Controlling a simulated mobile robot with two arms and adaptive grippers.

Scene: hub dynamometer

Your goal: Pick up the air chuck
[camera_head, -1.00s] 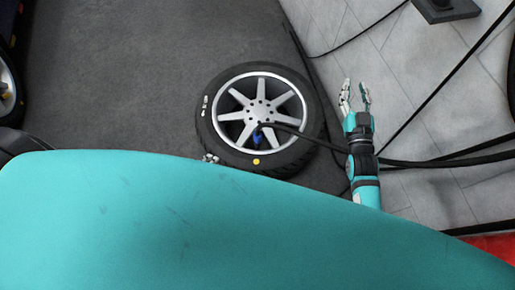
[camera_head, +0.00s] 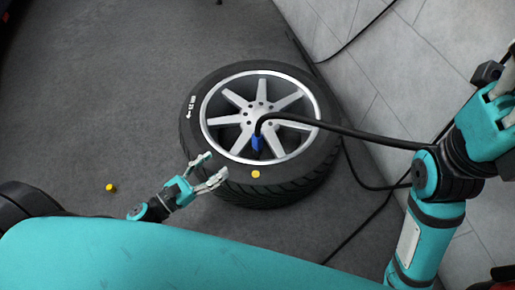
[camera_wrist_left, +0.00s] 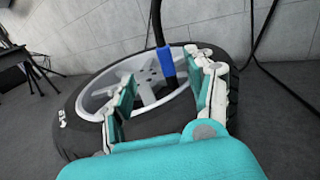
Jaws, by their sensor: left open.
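The air chuck (camera_head: 257,142) is a blue piece on the end of a black hose. It rests at the rim of a silver spoked wheel (camera_head: 262,105) with a black tyre, lying flat on the floor. In the left wrist view the blue chuck (camera_wrist_left: 166,61) shows beyond and between the fingers. My left gripper (camera_head: 216,164) is open and empty at the tyre's near-left edge, apart from the chuck; its fingers also show in the left wrist view (camera_wrist_left: 167,72). My right gripper (camera_head: 505,98) is at the right edge, partly cut off.
The black hose (camera_head: 340,128) runs right from the chuck, passing behind my right arm. A small yellow cap (camera_head: 110,187) lies on the grey floor, and a yellow dot (camera_head: 255,174) marks the tyre. A tiled wall (camera_head: 400,75) stands behind right.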

